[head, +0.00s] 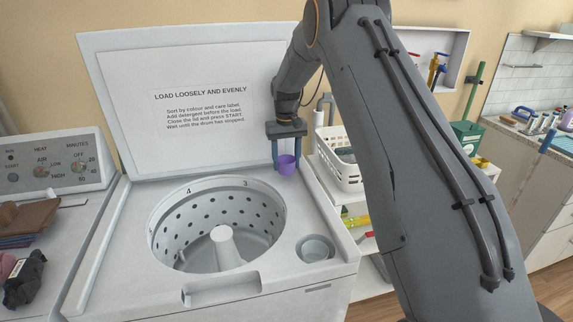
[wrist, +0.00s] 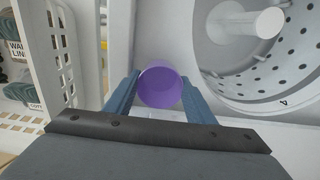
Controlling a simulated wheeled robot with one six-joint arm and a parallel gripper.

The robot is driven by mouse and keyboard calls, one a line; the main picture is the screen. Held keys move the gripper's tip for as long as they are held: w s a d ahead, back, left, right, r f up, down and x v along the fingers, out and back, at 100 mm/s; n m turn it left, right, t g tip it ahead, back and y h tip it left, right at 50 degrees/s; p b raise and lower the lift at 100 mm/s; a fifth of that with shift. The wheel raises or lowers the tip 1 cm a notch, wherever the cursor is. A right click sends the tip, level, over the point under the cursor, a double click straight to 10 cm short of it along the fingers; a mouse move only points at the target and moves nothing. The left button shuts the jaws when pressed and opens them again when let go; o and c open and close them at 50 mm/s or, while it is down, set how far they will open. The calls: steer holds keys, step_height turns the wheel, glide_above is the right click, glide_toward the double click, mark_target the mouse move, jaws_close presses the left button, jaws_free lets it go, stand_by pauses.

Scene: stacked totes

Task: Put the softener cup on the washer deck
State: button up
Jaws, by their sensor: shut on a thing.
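The purple softener cup (head: 287,165) is in my gripper (head: 286,152) at the back right of the washer, near the foot of the open lid. In the wrist view the cup (wrist: 160,85) sits between the two blue fingers of my gripper (wrist: 158,95), which are shut on it. The cup looks upright. The white washer deck (head: 312,212) is below it, right of the open drum (head: 215,225). I cannot tell whether the cup's base touches the deck.
The round dispenser well (head: 315,248) is at the deck's front right. The raised lid (head: 195,100) stands behind the drum. A white basket (head: 338,158) is just right of the washer and shows close on the left in the wrist view (wrist: 50,50). The deck's right strip is clear.

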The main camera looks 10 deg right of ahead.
steer(key=shift+s+f+p, duration=0.1)
steer(key=shift+f+p, duration=0.25)
steer(key=shift+f, duration=0.45)
steer(key=shift+w+f+p, duration=0.25)
steer(key=shift+f+p, duration=0.05)
steer(key=shift+p, duration=0.1)
steer(key=shift+f, duration=0.15)
steer(key=shift+f, duration=0.2)
steer(key=o, duration=0.7)
steer(key=shift+o, duration=0.2)
steer(key=shift+r, duration=0.1)
